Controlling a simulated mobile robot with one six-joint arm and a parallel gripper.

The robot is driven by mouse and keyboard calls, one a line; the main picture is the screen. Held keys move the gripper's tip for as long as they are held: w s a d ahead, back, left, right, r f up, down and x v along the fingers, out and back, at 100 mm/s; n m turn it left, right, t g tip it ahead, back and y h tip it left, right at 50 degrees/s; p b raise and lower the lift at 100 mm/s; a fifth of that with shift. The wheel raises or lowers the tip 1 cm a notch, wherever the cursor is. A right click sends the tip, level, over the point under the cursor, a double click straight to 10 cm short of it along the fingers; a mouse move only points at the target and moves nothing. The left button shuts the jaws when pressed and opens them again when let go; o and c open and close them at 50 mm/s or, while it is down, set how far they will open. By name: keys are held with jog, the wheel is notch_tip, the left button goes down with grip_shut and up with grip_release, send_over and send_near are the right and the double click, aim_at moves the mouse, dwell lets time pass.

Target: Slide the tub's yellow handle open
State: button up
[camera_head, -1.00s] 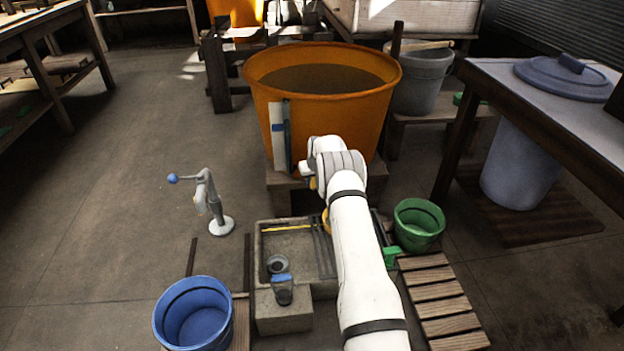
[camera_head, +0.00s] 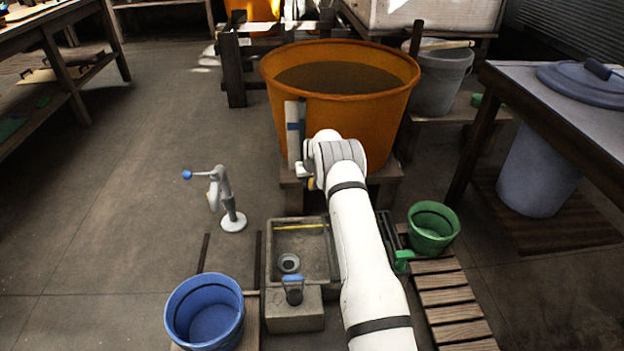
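The orange tub (camera_head: 390,115) stands on a wooden stand behind my arm, filled with dull brownish contents. An upright pale panel with a blue band (camera_head: 293,140) is on its front left side. My gripper (camera_head: 303,174) is at the lower right of this panel, close to the tub's front wall. My white wrist hides most of it, so its fingers and any contact cannot be made out. A small yellow bit (camera_head: 311,184) shows beside the gripper; I cannot tell whether it is the tub's handle.
A stone basin (camera_head: 273,268) with a yellow strip across it lies below the tub. A blue bucket (camera_head: 184,334) stands front left, a green bucket (camera_head: 440,240) right of my arm. A grey hand pump (camera_head: 227,195) stands left.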

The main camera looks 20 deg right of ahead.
jog(key=o, duration=0.4)
jog(key=shift+a, duration=0.15)
jog(key=shift+p+v, duration=1.5)
jog(key=shift+v, duration=2.4)
jog(key=s+a+p+v, duration=0.15)
jog(key=p+v, duration=0.35)
jog(key=v, duration=1)
jog(key=a+f+p+v, duration=0.15)
jog(key=p+v, duration=0.45)
jog(key=v, duration=0.9)
jog(key=a+r+p+v, duration=0.1)
jog(key=a+p+v, duration=0.3)
jog(key=v, duration=1)
jog(key=shift+g, duration=0.9)
jog(key=s+a+r+p, duration=0.1)
jog(key=s+r+p, duration=0.4)
jog(key=s, duration=0.6)
jog(key=s+a+r+p, duration=0.1)
jog(key=s+r+p, duration=0.5)
jog(key=s, duration=0.5)
jog(key=s+r+p, duration=0.5)
jog(key=s+r, duration=0.4)
jog(key=s, duration=0.2)
jog(key=shift+a+r, duration=0.25)
jog(key=shift+a, duration=0.15)
